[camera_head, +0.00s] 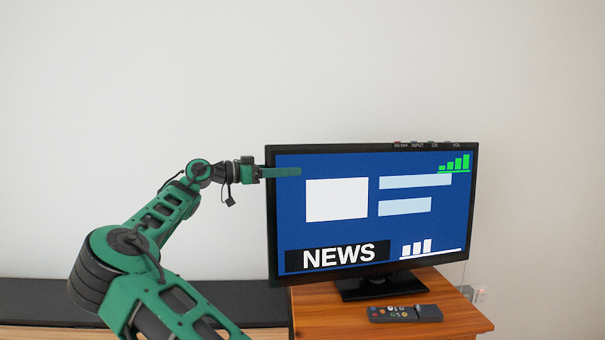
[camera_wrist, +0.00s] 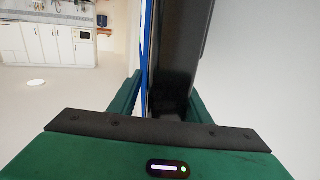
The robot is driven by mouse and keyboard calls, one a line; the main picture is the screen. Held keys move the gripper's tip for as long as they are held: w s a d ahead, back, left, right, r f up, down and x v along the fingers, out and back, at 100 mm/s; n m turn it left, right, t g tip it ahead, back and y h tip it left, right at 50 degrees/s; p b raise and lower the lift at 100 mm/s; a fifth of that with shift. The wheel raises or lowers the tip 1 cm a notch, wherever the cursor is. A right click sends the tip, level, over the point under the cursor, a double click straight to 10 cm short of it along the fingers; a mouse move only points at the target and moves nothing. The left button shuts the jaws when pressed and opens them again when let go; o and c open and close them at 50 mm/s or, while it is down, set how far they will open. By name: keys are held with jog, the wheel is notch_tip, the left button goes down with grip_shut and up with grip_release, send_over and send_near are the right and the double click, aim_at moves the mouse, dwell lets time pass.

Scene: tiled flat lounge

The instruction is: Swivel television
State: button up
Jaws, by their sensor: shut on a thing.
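The television (camera_head: 340,237) stands on a black base (camera_head: 380,286) on a wooden cabinet, its lit blue screen showing a NEWS banner. The screen is turned a little at an angle to the wall. My gripper (camera_head: 283,172) is at the television's left edge, in the upper part, with one green finger in front of the screen; the other finger is hidden behind it. In the wrist view the television's dark edge (camera_wrist: 178,60) runs between the two green fingers of my gripper (camera_wrist: 160,95), which is shut on it.
A remote control (camera_head: 405,313) lies on the wooden cabinet (camera_head: 455,315) in front of the base. A low black-topped unit (camera_head: 40,303) stands to the left. A pale wall is behind. White kitchen cupboards (camera_wrist: 45,40) show far off in the wrist view.

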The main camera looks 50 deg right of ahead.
jog(key=shift+w, duration=0.5)
jog(key=shift+s+d+r, duration=0.1)
jog(key=shift+s+d, duration=0.05)
jog(key=shift+d, duration=0.15)
jog(key=o, duration=1.2)
jog(key=shift+d, duration=0.1)
jog(key=shift+s, duration=0.2)
jog(key=v, duration=1.1)
